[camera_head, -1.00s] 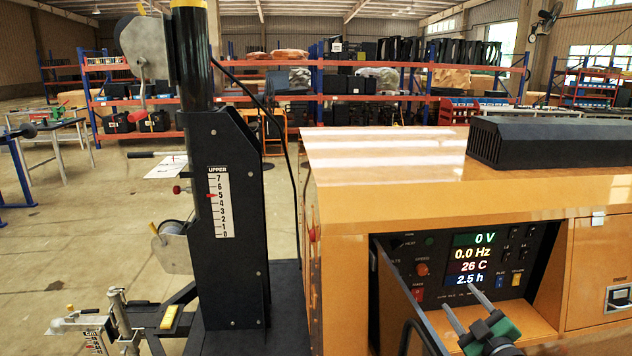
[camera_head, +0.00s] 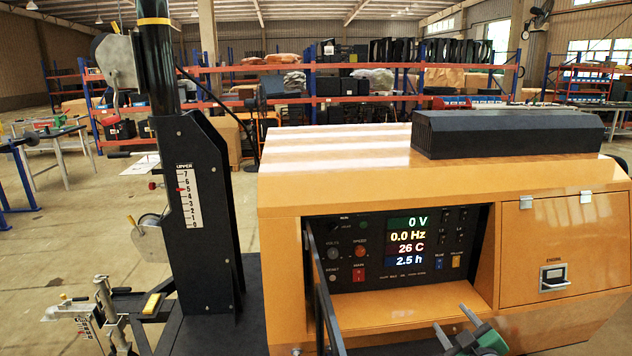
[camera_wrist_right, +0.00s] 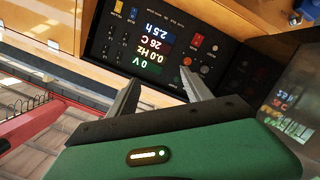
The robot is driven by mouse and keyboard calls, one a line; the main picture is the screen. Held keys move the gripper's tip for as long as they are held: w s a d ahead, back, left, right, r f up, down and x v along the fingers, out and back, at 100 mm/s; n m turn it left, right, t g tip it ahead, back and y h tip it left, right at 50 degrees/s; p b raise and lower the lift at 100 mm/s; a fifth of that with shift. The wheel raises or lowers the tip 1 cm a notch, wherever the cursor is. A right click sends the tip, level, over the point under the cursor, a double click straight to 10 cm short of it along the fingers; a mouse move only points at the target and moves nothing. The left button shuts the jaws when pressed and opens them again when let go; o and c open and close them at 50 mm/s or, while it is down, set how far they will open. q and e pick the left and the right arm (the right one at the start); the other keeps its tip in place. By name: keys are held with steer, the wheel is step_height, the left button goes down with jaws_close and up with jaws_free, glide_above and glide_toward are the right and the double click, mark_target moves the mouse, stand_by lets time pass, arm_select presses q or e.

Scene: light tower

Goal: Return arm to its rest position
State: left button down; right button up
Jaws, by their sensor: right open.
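My right gripper (camera_head: 456,328) is at the lower edge of the head view, in front of and below the control panel (camera_head: 395,246) of the orange generator housing (camera_head: 350,190). Its two grey fingers are apart with nothing between them. In the right wrist view the open fingers (camera_wrist_right: 158,90) point toward the panel, which appears upside down. The panel display reads 0 V, 0.0 Hz, 26 C and 2.5 h. My left gripper is not in view.
The panel's open door (camera_head: 325,290) stands edge-on to the left of my right gripper. A black mast (camera_head: 200,210) with a numbered scale stands left of the housing. Shelving (camera_head: 340,98) lines the back. Floor at the left is partly free.

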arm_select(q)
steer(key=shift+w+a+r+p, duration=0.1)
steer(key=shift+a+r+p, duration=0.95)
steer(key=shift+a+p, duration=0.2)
arm_select(e)
steer(key=s+a+f+m+g, duration=0.2)
steer(key=s+a+f+g, duration=0.2)
steer(key=s, duration=0.5)
steer(key=s+a+f+m+g, duration=0.3)
steer(key=s+a+f+g, duration=0.1)
steer(key=s, duration=0.6)
steer(key=s+a+f+m+g, duration=0.2)
steer(key=s+a+f+g, duration=0.2)
steer(key=s, duration=0.5)
steer(key=shift+s+a+f+m+g, duration=0.25)
steer(key=shift+s+a+m+g, duration=0.25)
steer(key=shift+a, duration=0.65)
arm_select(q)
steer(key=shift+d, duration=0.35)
arm_select(e)
steer(key=shift+w+d+f, duration=0.1)
steer(key=shift+w+d, duration=0.05)
steer(key=shift+d, duration=0.2)
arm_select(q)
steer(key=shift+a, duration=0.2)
arm_select(e)
steer(key=shift+a, duration=0.25)
steer(key=shift+c, duration=0.5)
